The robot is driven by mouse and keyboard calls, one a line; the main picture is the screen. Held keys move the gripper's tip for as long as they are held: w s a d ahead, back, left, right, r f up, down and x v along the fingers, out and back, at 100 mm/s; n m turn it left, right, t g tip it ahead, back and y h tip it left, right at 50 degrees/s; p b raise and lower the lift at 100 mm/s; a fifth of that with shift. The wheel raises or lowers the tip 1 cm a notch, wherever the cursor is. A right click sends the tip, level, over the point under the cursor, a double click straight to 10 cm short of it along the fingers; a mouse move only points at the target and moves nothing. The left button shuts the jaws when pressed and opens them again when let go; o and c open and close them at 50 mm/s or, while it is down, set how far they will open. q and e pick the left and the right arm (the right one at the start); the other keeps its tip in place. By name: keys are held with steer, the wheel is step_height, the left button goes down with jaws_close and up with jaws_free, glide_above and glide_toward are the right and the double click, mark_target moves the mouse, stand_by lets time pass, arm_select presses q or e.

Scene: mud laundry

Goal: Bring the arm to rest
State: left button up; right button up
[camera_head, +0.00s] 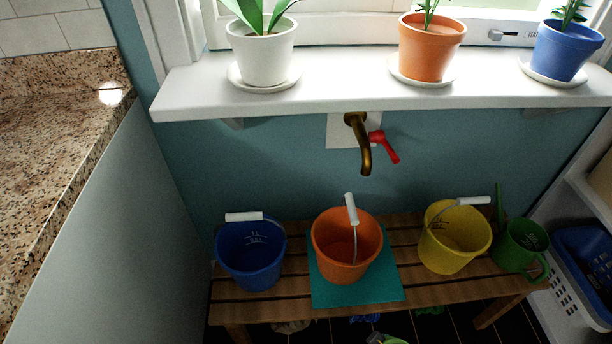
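Neither of my grippers and no part of my arms shows in the head view. An orange bucket (338,262) stands upright on a teal mat (377,291) on a slatted wooden bench (298,309), below a brass tap (362,150) with a red handle (384,146). A blue bucket (251,267) stands to its left and a yellow bucket (446,251) to its right. A green watering can (517,248) stands at the bench's right end.
A white windowsill (340,98) above holds a white pot (262,55), an orange pot (430,52) and a blue pot (562,52) with plants. A granite counter (52,130) is at left. A white shelf unit with a blue basket (588,262) is at right.

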steer(key=s+d+f, duration=0.1)
steer(key=s+f, duration=0.1)
steer(key=f, duration=0.5)
steer(key=s+d+f, duration=0.1)
steer(key=s+f, duration=0.2)
steer(key=f, duration=0.4)
arm_select(q)
steer(key=s+r+g+p, duration=0.2)
steer(key=s+r+p, duration=0.3)
steer(key=s+p, duration=0.3)
steer(key=s+a+r+g+p, duration=0.1)
steer(key=s+r+p, duration=0.4)
steer(key=s+p, duration=0.2)
steer(key=shift+s+a+r+g+y+p, duration=0.2)
steer(key=shift+s+g+y+p, duration=0.15)
steer(key=shift+s, duration=0.75)
arm_select(e)
steer(key=s+r+g, duration=0.1)
steer(key=s+r, duration=0.4)
steer(key=s, duration=0.3)
steer(key=s+d+r+g, duration=0.1)
steer(key=s+r+g, duration=0.1)
steer(key=s+r, duration=0.3)
steer(key=s, duration=0.3)
steer(key=shift+s, duration=0.35)
